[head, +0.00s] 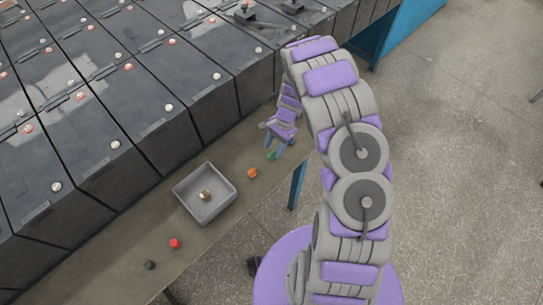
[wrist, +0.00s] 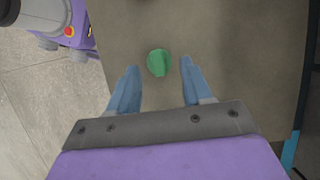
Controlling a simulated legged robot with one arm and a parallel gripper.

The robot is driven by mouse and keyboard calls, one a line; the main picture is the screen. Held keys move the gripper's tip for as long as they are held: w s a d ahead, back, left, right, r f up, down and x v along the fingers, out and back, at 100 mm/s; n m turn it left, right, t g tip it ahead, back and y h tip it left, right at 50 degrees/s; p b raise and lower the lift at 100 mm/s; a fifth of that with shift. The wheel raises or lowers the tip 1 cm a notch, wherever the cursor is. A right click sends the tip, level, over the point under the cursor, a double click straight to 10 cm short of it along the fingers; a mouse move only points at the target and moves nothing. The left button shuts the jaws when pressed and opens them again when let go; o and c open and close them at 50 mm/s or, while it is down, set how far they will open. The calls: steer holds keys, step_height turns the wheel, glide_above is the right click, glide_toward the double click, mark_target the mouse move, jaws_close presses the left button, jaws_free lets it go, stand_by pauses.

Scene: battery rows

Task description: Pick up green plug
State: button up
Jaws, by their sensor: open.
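The green plug (head: 271,156) is small and lies on the grey-brown shelf beside the batteries in the head view. In the wrist view the green plug (wrist: 159,63) looks round and sits just beyond and between the fingertips. My gripper (head: 280,148) has blue fingers and hangs over the plug in the head view. In the wrist view my gripper (wrist: 158,68) is open and empty, with a gap between each finger and the plug. The exact height of the fingers above the shelf is hard to tell.
A grey square tray (head: 188,208) holds a brownish plug (head: 206,195). An orange plug (head: 252,173), a red plug (head: 175,243) and a black plug (head: 150,265) lie on the shelf. Rows of black batteries (head: 130,130) stand behind. A blue post (head: 297,186) supports the shelf's front edge.

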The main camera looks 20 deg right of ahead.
steer(key=x, duration=0.2)
steer(key=shift+s+a+f, duration=0.1)
steer(key=shift+f, duration=0.25)
steer(key=c, duration=0.8)
steer(key=shift+r, duration=0.15)
steer(key=shift+r, duration=0.6)
step_height(320, 180, up, 3)
steer(key=shift+f+p, duration=0.2)
steer(key=shift+p, duration=0.35)
steer(key=s+p, duration=0.2)
steer(key=s, duration=1.4)
steer(key=shift+r, duration=0.5)
